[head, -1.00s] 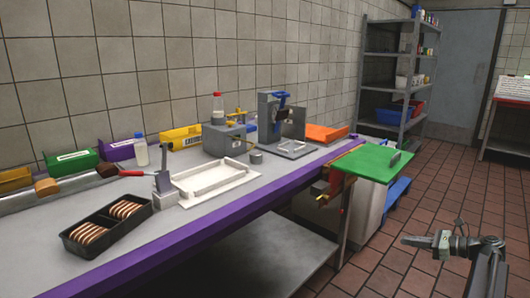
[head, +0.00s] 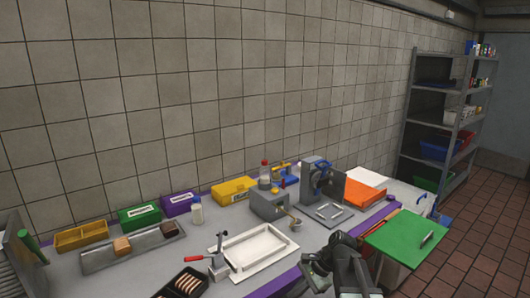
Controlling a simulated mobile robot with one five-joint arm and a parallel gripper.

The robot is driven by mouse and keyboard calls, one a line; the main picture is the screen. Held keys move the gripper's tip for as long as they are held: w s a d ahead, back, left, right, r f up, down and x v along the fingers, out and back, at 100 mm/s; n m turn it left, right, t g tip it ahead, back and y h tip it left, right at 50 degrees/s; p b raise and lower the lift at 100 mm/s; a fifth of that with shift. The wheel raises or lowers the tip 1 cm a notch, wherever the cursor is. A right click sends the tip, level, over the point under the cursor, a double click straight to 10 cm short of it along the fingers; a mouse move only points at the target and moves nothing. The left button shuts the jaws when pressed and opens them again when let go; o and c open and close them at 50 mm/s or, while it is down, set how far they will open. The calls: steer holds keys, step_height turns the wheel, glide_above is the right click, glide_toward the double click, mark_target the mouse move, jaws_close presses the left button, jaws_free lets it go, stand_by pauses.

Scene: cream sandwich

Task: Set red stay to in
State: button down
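The green board (head: 405,238) lies level at the right end of the counter, with a small dark handle on top. A narrow red part (head: 382,222) shows along its left edge, beside the purple counter edge; whether this is the red stay I cannot tell. The underside of the board is hidden, partly behind my arm. My gripper (head: 314,270) is at the lower middle, in front of the counter's front edge and left of the green board. It appears apart from the board. Its fingers are small and dark, so their opening is unclear.
On the counter are a white tray (head: 254,252), a grey machine (head: 268,204), a grey press (head: 318,178), an orange board (head: 358,190) and a red-handled lever (head: 193,258). A shelf rack (head: 430,120) stands at the back right. Tiled floor is open at right.

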steer(key=s+r+n+h+p, duration=0.2)
steer(key=s+n+h, duration=0.1)
steer(key=s+n, duration=0.25)
steer(key=s+d+f+n+h, duration=0.1)
steer(key=d+f+n+h, duration=0.1)
steer(key=d+n, duration=0.4)
steer(key=shift+s+d+n+h, duration=0.2)
steer(key=shift+d+n+h, duration=0.15)
steer(key=shift+d+h, duration=0.25)
